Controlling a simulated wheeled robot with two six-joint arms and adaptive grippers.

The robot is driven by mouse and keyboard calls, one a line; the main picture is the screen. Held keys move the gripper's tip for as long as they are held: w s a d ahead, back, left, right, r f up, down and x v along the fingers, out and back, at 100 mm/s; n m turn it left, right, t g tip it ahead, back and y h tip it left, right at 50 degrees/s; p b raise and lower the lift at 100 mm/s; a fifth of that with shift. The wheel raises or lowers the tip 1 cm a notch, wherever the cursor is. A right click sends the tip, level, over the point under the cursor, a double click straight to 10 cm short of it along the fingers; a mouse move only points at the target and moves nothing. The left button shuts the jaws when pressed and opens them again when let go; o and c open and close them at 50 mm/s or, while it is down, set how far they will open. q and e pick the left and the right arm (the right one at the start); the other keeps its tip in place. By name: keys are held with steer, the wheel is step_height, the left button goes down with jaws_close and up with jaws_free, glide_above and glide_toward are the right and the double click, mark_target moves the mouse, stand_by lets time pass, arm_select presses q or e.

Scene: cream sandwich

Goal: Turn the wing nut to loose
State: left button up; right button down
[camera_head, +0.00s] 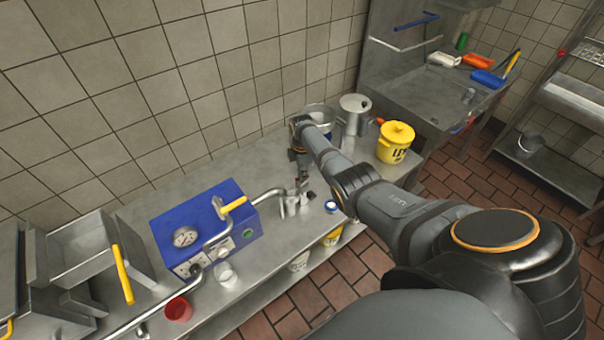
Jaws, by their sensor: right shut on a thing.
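My right arm reaches from the right across the metal bench. My right gripper (301,181) points down and is shut at the top of a small metal pipe fitting (291,204). The wing nut is very small here and mostly hidden by the fingers, so its turn angle cannot be told. The fitting stands at the right end of a bent metal pipe (262,195) that comes from a blue pump box (205,225) with a gauge and a yellow handle. My left gripper is not in view.
A yellow lidded bucket (395,143), a metal can (354,115) and a pot (320,113) stand at the bench's far end. A red cup (178,309) and a clear cup (225,274) are near the front. A metal sink unit (80,252) is at left.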

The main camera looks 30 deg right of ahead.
steer(key=shift+r, duration=0.1)
steer(key=c, duration=1.5)
jaws_free()
step_height(320, 180, up, 12)
steer(key=shift+f, duration=0.1)
